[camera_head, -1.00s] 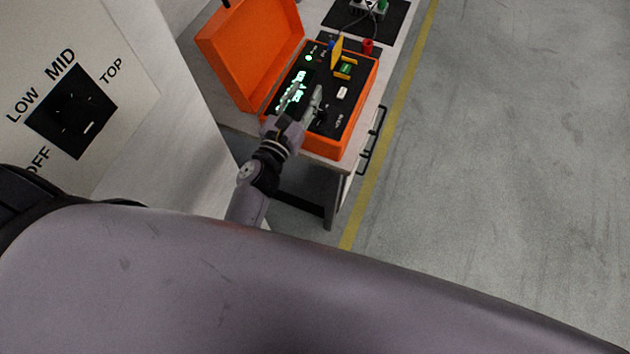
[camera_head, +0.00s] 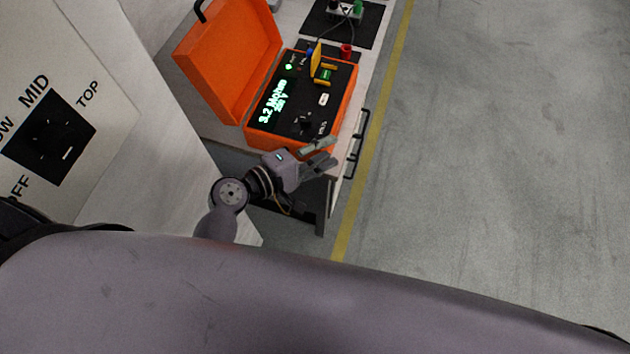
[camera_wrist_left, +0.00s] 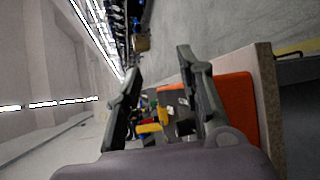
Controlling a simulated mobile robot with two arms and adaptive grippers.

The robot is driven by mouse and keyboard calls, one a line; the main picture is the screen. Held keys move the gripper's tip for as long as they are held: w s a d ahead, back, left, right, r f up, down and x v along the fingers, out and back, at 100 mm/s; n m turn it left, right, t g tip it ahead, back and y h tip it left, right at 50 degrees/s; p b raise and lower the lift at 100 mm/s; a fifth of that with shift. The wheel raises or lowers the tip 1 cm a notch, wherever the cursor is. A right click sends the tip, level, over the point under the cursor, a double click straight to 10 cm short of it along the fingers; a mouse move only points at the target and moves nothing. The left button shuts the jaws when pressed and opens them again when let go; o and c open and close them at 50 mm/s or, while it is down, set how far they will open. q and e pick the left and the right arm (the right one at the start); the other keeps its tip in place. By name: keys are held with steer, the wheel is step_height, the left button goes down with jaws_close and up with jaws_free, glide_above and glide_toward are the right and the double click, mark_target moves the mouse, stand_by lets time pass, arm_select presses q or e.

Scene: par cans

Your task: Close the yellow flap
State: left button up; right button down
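The yellow flap (camera_head: 316,62) stands raised on the black panel of the orange case (camera_head: 345,105), with a green part in a yellow frame (camera_head: 327,75) beside it. In the left wrist view, yellow parts (camera_wrist_left: 150,128) show small between my fingers; I cannot tell there which is the flap. My left gripper (camera_head: 328,153) is by the case's near edge, apart from the flap. Its fingers (camera_wrist_left: 160,95) are spread with nothing between them. My right gripper is not in view.
The case's orange lid (camera_head: 225,60) stands open at the left. A lit display (camera_head: 272,102) and a dark knob (camera_head: 305,122) are on the panel. A dark handle (camera_head: 360,145) juts from the table's right side; the floor there is clear.

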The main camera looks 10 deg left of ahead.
arm_select(q)
step_height(320, 180, down, 11)
steer(key=s+a+m+g+y, duration=0.1)
steer(key=s+m+g+y, duration=0.1)
steer(key=m, duration=0.1)
steer(key=shift+s+a+g, duration=0.15)
steer(key=shift+s+g, duration=0.15)
steer(key=shift+s, duration=0.1)
steer(key=shift+r, duration=0.1)
